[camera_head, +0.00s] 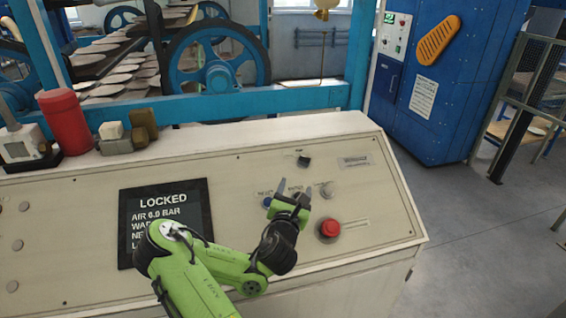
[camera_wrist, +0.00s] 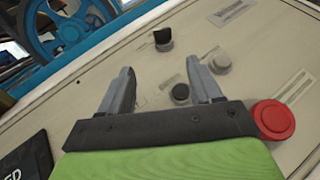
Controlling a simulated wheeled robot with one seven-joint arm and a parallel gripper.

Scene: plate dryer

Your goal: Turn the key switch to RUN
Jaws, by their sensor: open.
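A black knob with a raised tab, apparently the key switch (camera_head: 304,161), sits near the top of the sloped panel. Its small label cannot be read. It also shows in the wrist view (camera_wrist: 163,39), just beyond my fingertips. My gripper (camera_head: 294,187) is open and empty over the panel, on the near side of the knob and apart from it. In the wrist view my gripper (camera_wrist: 160,68) has its fingers spread, with the knob roughly in line with the gap.
A grey knob (camera_wrist: 220,62) and a dark round button (camera_wrist: 180,92) lie near the right finger. A red mushroom button (camera_head: 329,229) stands to the right. The display (camera_head: 165,220) reads LOCKED. A red cylinder (camera_head: 64,122) stands on the ledge.

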